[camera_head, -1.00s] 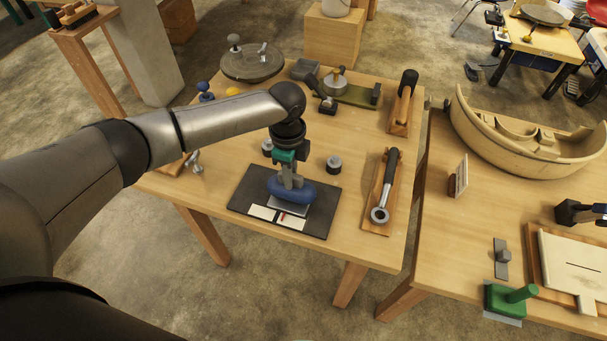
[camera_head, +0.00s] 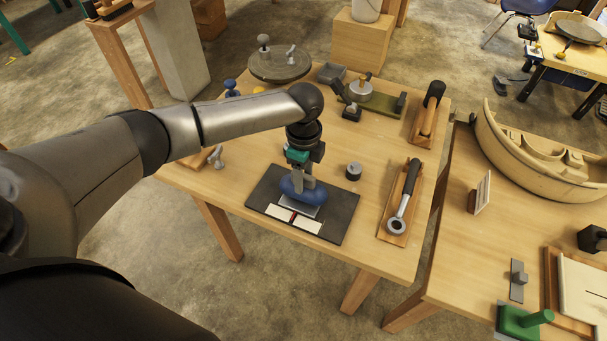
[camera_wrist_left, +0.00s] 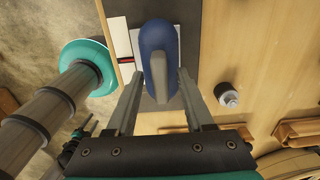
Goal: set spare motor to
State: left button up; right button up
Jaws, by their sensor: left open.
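No part is plainly labelled as the spare motor. A rounded blue body (camera_head: 291,189) with a grey upright grip sits on a light grey plate (camera_head: 297,210) on a dark mat (camera_head: 263,187). My left gripper (camera_head: 304,185) points down over the blue body. In the left wrist view my left gripper (camera_wrist_left: 159,74) has its fingers apart, one on each side of the grip (camera_wrist_left: 159,78) of the blue body (camera_wrist_left: 152,36). Whether the fingers touch it I cannot tell. My right gripper is not in view.
A small dark cylinder (camera_head: 353,172) stands right of the mat. A ratchet-like tool (camera_head: 405,198) on a wooden board lies farther right. A round grey plate (camera_head: 280,66) and a green fixture (camera_head: 377,103) are at the back. A second table (camera_head: 455,225) stands right, past a gap.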

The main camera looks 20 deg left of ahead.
pick_arm(q)
notch_tip(320, 180, up, 15)
jog(key=p, duration=0.2)
jog(key=shift+f, duration=0.1)
dwell(0.5)
